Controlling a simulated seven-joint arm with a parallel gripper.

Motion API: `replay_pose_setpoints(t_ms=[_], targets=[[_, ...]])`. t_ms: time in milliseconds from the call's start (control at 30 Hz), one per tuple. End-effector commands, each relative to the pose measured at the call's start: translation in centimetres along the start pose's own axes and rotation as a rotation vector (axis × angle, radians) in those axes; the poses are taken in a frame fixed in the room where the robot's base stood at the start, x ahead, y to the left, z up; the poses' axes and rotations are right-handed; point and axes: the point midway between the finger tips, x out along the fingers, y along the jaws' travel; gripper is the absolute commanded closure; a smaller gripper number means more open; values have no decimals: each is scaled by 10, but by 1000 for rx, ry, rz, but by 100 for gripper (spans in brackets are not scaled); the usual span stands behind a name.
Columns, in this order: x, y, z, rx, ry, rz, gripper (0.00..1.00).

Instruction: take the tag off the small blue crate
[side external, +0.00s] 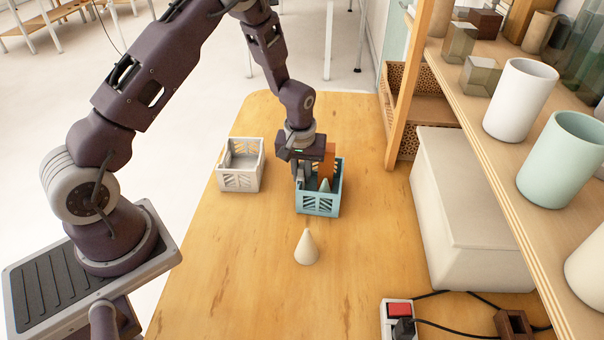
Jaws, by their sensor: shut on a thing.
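The small blue crate (320,205) stands on the wooden table, with slotted sides and an open top. My gripper (303,178) points down into the crate at its left side. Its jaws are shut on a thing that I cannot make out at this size. An upright orange piece (329,156) rises above the crate's rim, just right of the jaws. A pale grey-green pointed thing (324,186) shows inside the crate. I cannot pick out a tag on the crate; my gripper hides part of its left and back.
A white crate (240,180) stands to the left. A cream cone (306,248) stands in front of the blue crate. A large white box (465,220) and a shelf with cups (520,98) line the right. A power strip (398,318) lies at the front right.

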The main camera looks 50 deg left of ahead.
Motion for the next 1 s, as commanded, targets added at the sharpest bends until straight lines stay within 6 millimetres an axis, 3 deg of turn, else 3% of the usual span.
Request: replay_pose_setpoints(t_ms=[1000], targets=[[-6, 0, -1, 0, 0, 2, 100]])
